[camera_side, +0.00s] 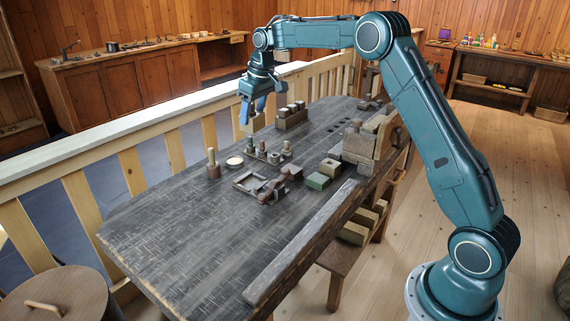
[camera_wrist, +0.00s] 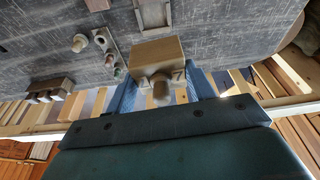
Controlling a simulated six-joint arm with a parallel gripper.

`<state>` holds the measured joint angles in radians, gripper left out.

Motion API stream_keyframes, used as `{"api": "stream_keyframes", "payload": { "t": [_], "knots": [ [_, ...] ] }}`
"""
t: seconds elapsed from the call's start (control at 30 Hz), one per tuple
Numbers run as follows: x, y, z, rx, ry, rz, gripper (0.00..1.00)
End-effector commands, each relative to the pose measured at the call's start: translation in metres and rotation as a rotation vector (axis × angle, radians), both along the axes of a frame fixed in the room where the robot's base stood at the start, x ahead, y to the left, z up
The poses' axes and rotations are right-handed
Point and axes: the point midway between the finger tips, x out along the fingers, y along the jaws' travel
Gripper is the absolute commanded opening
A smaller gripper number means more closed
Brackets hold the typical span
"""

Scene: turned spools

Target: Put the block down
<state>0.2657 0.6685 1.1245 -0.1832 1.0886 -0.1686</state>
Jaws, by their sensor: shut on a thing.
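My gripper (camera_side: 253,107) is shut on a tan wooden block (camera_side: 252,123), held near the table's far edge, beside the railing. In the wrist view the block (camera_wrist: 157,52) sits between the two blue fingers of my gripper (camera_wrist: 162,80). A short round peg or knob (camera_wrist: 160,88) shows at the block's near side; whether it is part of the block I cannot tell. The dark, worn table (camera_side: 190,245) lies under and in front of the block. Whether the block touches the table I cannot tell.
A holder with several spools (camera_side: 291,115) stands just right of my gripper. A rack of small turned pieces (camera_side: 268,155), a peg on a base (camera_side: 213,164) and a pale disc (camera_side: 235,161) are nearer. The table's front left is clear.

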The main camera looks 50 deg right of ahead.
Motion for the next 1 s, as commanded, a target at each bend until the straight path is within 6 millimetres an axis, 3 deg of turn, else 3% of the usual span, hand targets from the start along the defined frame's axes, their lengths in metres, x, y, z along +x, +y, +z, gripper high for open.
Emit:
{"api": "stream_keyframes", "payload": {
  "t": [0.4, 1.0],
  "knots": [
    [-0.066, 0.016, 0.005, -0.003, 0.003, 0.131, 0.31],
    [-0.163, 0.047, -0.005, 0.003, -0.002, 0.295, 0.31]
  ]
}}
